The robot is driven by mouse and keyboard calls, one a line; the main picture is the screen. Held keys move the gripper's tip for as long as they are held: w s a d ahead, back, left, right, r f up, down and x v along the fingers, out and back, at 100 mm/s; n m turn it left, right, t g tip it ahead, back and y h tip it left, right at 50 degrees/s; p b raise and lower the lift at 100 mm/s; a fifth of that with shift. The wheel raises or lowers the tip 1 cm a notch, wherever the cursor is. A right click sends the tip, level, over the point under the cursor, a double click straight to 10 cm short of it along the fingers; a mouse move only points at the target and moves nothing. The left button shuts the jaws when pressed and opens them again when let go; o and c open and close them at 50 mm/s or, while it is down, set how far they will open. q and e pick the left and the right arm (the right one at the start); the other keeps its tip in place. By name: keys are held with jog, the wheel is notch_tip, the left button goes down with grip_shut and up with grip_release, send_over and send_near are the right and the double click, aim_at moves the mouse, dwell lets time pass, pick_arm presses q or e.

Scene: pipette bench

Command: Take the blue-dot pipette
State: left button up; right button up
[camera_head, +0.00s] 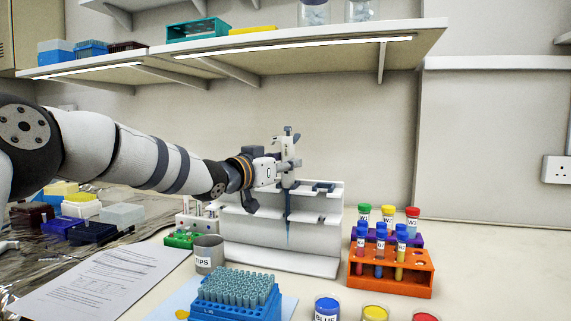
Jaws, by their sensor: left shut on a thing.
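My left arm reaches in from the left, and my left gripper (279,172) is shut on a pipette (287,147) at the white pipette stand (320,229). The pipette is upright, with a pale body, a grey top and a dark lower shaft pointing down in front of the stand. The gripper partly covers its middle, and I cannot make out a coloured dot on it. I cannot tell whether the pipette is still touching the stand. My right gripper is not in view.
A blue tip rack (236,302), a grey TIPS cup (208,253) and a BLUE-labelled jar (326,309) stand in front. An orange tube rack (393,272) is to the right. A shelf (300,55) hangs above. Bench at far right is clear.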

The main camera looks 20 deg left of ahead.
aim_at(285, 140)
pick_arm(q)
jog(key=shift+r, duration=2.65)
grip_shut()
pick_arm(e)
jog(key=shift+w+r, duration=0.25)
